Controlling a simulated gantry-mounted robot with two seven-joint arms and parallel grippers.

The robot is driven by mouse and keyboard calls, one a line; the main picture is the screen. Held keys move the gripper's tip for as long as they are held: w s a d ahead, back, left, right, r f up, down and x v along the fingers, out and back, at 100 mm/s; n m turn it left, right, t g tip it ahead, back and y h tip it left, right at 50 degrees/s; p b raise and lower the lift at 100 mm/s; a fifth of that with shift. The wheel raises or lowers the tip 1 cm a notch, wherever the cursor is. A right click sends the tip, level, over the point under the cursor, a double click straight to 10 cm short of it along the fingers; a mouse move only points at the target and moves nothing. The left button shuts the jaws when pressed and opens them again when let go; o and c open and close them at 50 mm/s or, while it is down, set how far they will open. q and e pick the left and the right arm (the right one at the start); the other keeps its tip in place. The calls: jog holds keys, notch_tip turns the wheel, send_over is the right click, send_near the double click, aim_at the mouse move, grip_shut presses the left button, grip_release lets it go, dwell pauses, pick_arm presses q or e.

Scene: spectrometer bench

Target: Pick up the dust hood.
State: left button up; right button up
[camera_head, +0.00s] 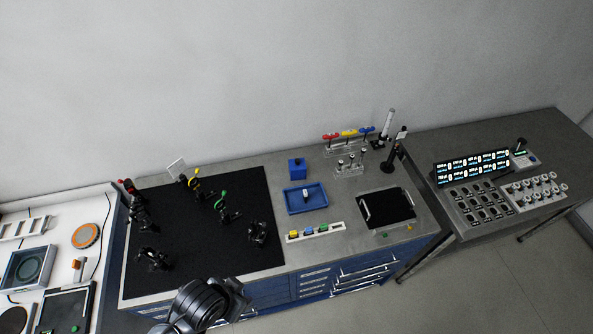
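No thing here is clearly recognisable as the dust hood. A dark square piece with two pale handles (387,207) sits at the right end of the middle bench; I cannot tell if it is a hood or a tray. A dark part of one of my arms shows at the bottom edge, left of centre, in front of the bench. No gripper fingers can be made out, and nothing is seen held.
The middle bench has a black mat (240,195) with several optical mounts, a blue tray (291,202), a blue box (297,168), a strip of coloured blocks (315,232) and a vial rack (350,164). Side tables hold a display panel (472,167) and an orange disc (86,235).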

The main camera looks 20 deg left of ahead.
pick_arm(q)
jog(key=shift+o, duration=0.2)
jog(key=o, duration=1.1)
jog(key=shift+a, duration=0.1)
